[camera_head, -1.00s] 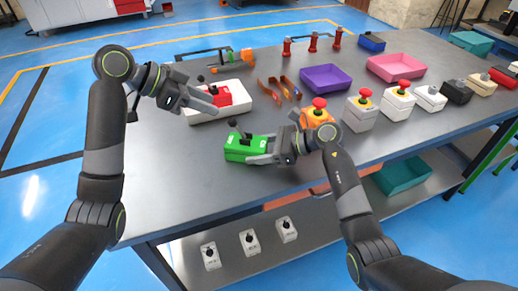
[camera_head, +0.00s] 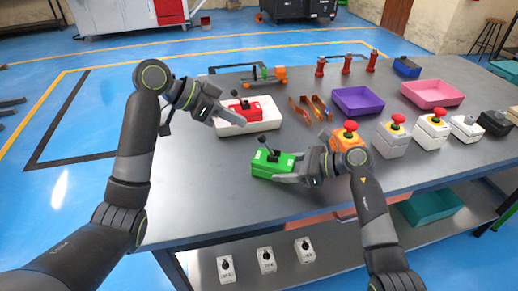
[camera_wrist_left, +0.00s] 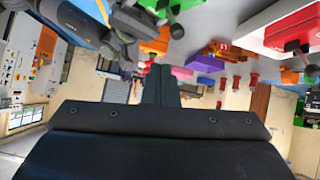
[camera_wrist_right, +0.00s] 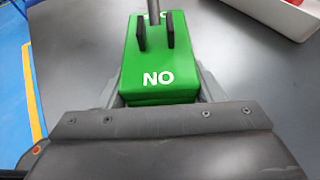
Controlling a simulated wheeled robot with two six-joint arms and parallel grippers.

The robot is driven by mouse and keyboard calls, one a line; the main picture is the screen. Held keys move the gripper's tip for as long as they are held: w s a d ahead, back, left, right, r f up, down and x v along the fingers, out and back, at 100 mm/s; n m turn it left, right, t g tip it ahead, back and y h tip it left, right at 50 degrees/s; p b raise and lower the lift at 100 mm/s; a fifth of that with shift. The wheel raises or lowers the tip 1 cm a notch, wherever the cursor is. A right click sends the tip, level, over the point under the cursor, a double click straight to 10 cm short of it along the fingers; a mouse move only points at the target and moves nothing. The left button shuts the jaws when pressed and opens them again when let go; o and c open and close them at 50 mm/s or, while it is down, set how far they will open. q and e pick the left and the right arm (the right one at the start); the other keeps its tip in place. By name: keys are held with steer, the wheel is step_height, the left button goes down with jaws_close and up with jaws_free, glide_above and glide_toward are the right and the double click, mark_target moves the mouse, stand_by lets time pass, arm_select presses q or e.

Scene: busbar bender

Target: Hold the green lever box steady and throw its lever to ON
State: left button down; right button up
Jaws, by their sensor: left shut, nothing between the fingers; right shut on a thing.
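The green lever box (camera_head: 272,166) sits on the grey table near its front edge. Its black-knobbed lever (camera_head: 262,141) stands up at the left part of the box. My right gripper (camera_head: 290,176) is shut on the box's sides; in the right wrist view the box (camera_wrist_right: 160,62) lies between its fingers. That view shows a white label reading "NO" and the lever's shaft (camera_wrist_right: 153,10) between two black posts. My left gripper (camera_head: 238,120) is shut and empty, up and left of the lever, apart from it. In the left wrist view its fingers (camera_wrist_left: 161,82) are together.
A white tray (camera_head: 232,127) with a red lever box (camera_head: 247,108) lies behind my left gripper. An orange button box (camera_head: 346,134) stands close to my right gripper. Purple (camera_head: 358,100) and pink (camera_head: 432,93) bins are farther back. The table left of the green box is clear.

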arm_select(q)
steer(key=s+a+f+m+h, duration=0.1)
steer(key=a+f+m, duration=0.2)
steer(key=m, duration=1.3)
steer(key=s+a+f+m+t+h, duration=0.1)
steer(key=a+m, duration=0.6)
steer(key=m, duration=1)
step_height(320, 180, down, 2)
steer(key=shift+s+f+m+h, duration=0.1)
steer(key=shift+s+m+h, duration=0.25)
steer(key=shift+h, duration=0.25)
